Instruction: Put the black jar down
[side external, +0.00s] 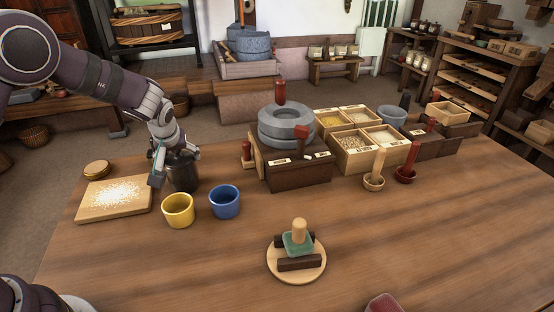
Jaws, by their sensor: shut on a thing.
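The black jar (184,174) is at the left of the table, behind the yellow cup and right of the wooden board. My gripper (168,160) is shut on the black jar from above, with a finger along its left side. The jar looks upright. Its base is close to the table (400,240), but I cannot tell whether it touches. My gripper hides part of the jar's top.
A yellow cup (178,211) and a blue cup (225,202) stand close in front of the jar. A flour-dusted board (115,198) and a round lid (96,168) lie to the left. A stone quern (285,128) stands to the right. The front right table is mostly clear.

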